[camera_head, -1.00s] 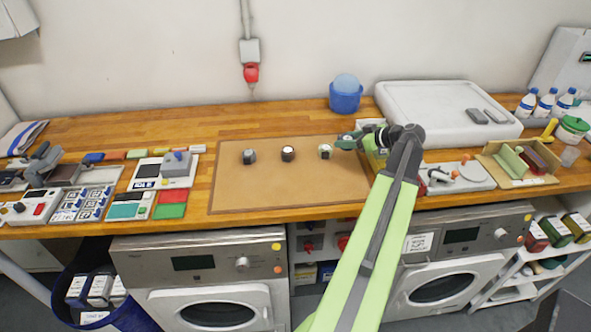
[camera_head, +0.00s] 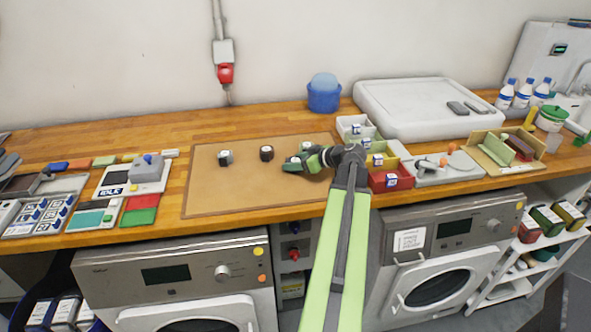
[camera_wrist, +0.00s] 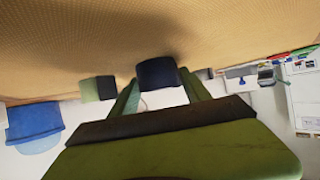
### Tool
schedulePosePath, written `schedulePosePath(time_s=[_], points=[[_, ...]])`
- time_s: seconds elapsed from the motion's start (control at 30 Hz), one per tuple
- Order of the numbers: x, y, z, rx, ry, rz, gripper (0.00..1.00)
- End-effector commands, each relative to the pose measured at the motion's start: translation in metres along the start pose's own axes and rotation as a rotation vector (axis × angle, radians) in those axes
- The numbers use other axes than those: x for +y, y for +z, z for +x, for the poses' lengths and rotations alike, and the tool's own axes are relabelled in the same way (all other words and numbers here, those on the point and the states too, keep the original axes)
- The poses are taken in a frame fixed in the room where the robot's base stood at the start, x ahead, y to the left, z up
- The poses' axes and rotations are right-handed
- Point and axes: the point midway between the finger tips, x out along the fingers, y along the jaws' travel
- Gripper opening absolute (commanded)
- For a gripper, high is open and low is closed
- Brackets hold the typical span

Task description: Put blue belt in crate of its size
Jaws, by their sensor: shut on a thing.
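My gripper (camera_head: 288,169) is low over the brown mat (camera_head: 205,200), pointing left. In the wrist view a dark blue block-like roll, the blue belt (camera_wrist: 157,72), sits between the green fingers, which are shut on it. In the head view the fingers mostly hide what they hold. A grey-green roll (camera_wrist: 98,88) shows beside the fingers in the wrist view.
A blue bucket (camera_head: 323,97) stands behind the mat. A large white tray (camera_head: 400,92) lies behind the crates. Panels and coloured blocks fill the bench to the left. The front part of the mat is clear.

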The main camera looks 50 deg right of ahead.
Motion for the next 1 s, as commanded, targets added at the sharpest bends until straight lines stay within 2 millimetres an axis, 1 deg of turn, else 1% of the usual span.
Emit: schedulePosePath(time_s=[0.2,0.33,0.37,0.5,0.77,0.87,0.97,1.0], points=[[0.0,-0.001,0.0,0.0,-0.001,0.0,0.1],[0.0,0.003,0.003,0.0,-0.001,-0.001,0.1],[0.0,0.002,0.002,0.0,-0.001,-0.001,0.59],[0.0,0.002,0.002,0.0,-0.001,-0.001,0.77],[0.0,0.001,0.001,0.0,-0.001,-0.001,0.77],[0.0,-0.004,-0.002,0.0,-0.001,-0.001,0.77],[0.0,-0.005,-0.021,0.0,0.002,0.0,0.77],[-0.001,-0.006,-0.031,0.001,0.002,0.0,0.77]])
